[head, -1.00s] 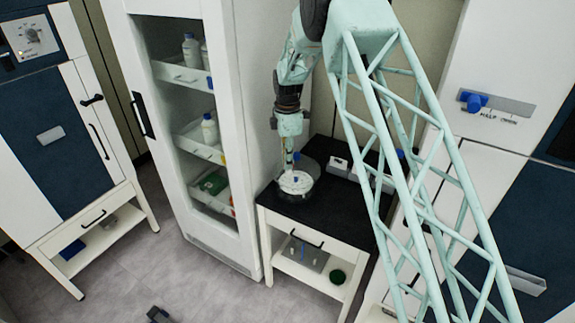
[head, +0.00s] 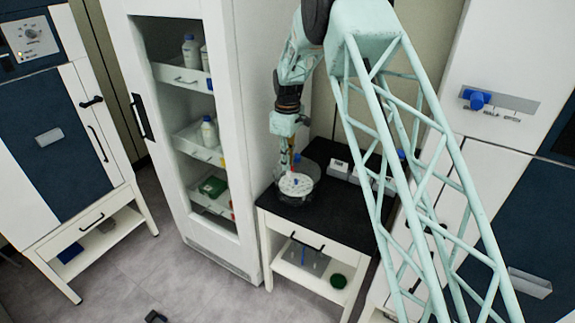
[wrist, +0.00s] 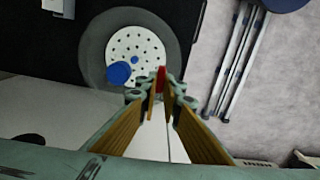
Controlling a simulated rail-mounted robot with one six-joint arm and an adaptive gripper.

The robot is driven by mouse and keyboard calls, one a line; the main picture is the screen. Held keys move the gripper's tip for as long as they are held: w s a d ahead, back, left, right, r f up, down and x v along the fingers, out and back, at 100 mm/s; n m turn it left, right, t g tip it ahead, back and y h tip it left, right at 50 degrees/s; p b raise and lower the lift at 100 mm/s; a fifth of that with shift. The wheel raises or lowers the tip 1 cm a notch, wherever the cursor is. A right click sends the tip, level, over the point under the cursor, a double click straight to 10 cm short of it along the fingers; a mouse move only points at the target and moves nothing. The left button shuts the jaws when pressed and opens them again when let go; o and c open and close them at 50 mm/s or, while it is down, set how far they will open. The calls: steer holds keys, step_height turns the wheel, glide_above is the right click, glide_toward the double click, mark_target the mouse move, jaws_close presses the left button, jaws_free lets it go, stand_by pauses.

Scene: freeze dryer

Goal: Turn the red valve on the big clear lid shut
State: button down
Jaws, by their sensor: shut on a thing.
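The big clear lid (head: 312,172) stands on the black-topped cart, around a white perforated disc (head: 296,185). In the wrist view the lid shows as a grey ring (wrist: 91,45) around the disc (wrist: 150,46). The red valve (wrist: 160,75) is between my fingertips at the lid's edge. My gripper (wrist: 161,88) is shut on it, its yellow-brown fingers on either side. In the head view my gripper (head: 291,160) points down at the lid's back edge; the valve is small and partly hidden there. The valve's exact angle is hard to tell.
A larger blue round piece (wrist: 118,73) and a small blue one (wrist: 134,60) show over the disc. Several small white boxes (head: 338,168) stand behind on the black top (head: 300,213). A tall white cabinet (head: 248,120) stands close at left.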

steer(key=shift+m, duration=0.5)
steer(key=c, duration=2.8)
jaws_free()
steer(key=shift+r, duration=0.1)
step_height(320, 180, up, 12)
steer(key=shift+f, duration=0.1)
